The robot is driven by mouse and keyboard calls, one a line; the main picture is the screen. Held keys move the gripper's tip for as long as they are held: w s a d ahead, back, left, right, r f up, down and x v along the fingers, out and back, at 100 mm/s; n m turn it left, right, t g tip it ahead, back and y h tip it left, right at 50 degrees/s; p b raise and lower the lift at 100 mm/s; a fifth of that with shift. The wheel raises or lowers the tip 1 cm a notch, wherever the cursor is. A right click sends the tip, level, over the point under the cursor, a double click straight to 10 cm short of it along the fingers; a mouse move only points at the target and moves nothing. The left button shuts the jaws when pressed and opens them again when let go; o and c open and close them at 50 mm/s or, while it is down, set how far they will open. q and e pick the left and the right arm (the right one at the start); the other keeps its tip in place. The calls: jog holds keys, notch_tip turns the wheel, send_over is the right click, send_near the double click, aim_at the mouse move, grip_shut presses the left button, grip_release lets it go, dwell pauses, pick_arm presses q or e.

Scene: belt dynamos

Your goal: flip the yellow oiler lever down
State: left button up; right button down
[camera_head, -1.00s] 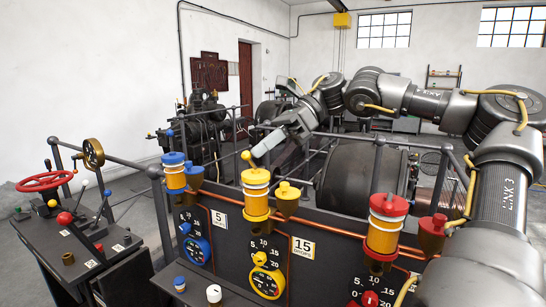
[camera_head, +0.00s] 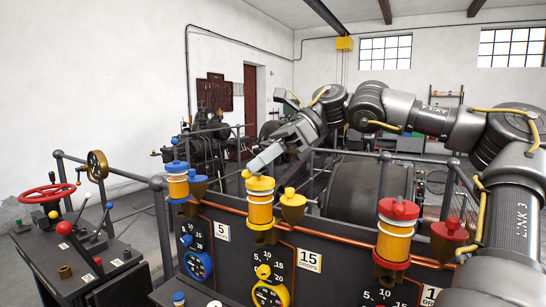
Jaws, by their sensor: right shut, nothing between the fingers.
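The yellow oiler (camera_head: 260,207) stands on the dark panel, with its yellow cap on top. Its yellow ball-ended lever (camera_head: 246,174) lies low at the left edge of the cap, tilted over rather than upright. My right gripper (camera_head: 254,165) is shut and empty, its tips just above and right of the lever's ball. They look close to it, but I cannot tell whether they touch. My left gripper is not in view.
A blue oiler (camera_head: 177,184) with an upright lever stands left, and a red oiler (camera_head: 396,237) right. A yellow cup (camera_head: 293,208) stands beside the yellow oiler. A copper pipe (camera_head: 340,237) runs along the panel. The red handwheel (camera_head: 46,193) is far left.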

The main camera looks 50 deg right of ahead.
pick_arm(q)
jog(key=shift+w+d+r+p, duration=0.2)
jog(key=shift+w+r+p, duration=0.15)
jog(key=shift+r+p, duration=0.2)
pick_arm(e)
jog(key=shift+r, duration=0.75)
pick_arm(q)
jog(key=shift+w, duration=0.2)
